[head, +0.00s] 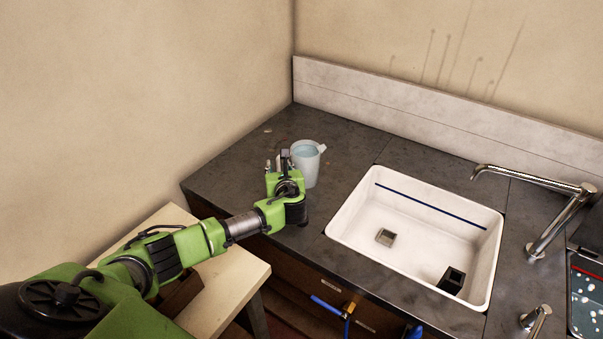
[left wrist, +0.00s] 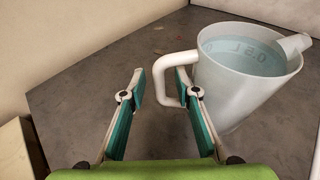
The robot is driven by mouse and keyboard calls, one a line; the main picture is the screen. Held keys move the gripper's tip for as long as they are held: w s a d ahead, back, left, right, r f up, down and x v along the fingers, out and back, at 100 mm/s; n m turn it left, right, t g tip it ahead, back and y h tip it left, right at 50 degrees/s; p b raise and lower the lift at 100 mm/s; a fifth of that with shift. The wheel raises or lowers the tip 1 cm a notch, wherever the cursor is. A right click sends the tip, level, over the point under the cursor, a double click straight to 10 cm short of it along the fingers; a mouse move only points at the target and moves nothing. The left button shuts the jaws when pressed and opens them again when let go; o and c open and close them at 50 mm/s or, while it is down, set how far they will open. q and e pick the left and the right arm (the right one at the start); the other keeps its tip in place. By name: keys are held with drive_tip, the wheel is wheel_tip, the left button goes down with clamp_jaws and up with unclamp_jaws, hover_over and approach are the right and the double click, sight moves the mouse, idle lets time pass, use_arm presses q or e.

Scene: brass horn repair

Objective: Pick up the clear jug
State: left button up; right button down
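The clear jug (head: 308,166) stands upright on the dark counter, left of the sink. It looks whitish and translucent, with a pale blue liquid inside. In the left wrist view the jug (left wrist: 240,85) is at the upper right, with its spout to the right and its handle to the left. My left gripper (head: 279,162) is just left of the jug in the head view. In the left wrist view the gripper (left wrist: 160,82) is open, and the outer bar of the handle lies between its fingertips. The right finger overlaps the handle's opening; contact cannot be told. My right gripper is not in view.
Walls close off the left and back. A pale wooden table (head: 232,275) is below my left arm.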

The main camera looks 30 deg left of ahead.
use_arm(q)
clamp_jaws()
drive_tip(key=shift+w+r, duration=0.1)
drive_tip(key=shift+r, duration=0.1)
